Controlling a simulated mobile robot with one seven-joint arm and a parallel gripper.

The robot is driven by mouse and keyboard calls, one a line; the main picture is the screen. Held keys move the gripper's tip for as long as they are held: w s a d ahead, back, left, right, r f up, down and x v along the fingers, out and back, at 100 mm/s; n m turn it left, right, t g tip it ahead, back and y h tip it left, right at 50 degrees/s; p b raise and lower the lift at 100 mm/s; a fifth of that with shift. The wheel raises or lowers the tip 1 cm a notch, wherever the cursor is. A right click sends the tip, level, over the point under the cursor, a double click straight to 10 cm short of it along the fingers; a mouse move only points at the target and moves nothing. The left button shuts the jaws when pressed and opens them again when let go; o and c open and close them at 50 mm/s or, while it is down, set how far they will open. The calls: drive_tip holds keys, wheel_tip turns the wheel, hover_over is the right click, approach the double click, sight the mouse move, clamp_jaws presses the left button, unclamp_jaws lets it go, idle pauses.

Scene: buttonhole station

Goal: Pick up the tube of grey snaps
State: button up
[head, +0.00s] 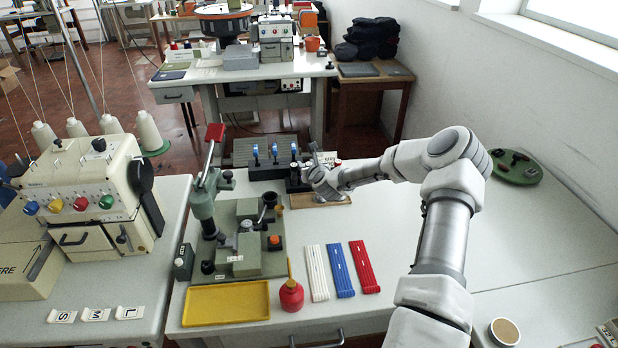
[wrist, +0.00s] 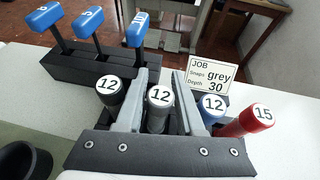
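The tube of grey snaps (wrist: 158,122) stands upright in a dark rack, its white cap marked 12. In the wrist view the two grey fingers of my gripper (wrist: 163,103) are on either side of it. The fingers look apart, with a small gap at the right of the tube; contact on the left is unclear. In the head view my gripper (head: 318,178) is at the back of the table by the rack, and the grey tube cannot be made out clearly.
A black tube (wrist: 112,98) marked 12 is at the left, with a blue tube (wrist: 210,112) marked 12 and a red tube (wrist: 243,124) marked 15 at the right. A job card (wrist: 213,74) reads grey, 30. Blue-handled tools (wrist: 88,20) stand behind.

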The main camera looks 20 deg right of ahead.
drive_tip(key=shift+c, duration=0.2)
clamp_jaws()
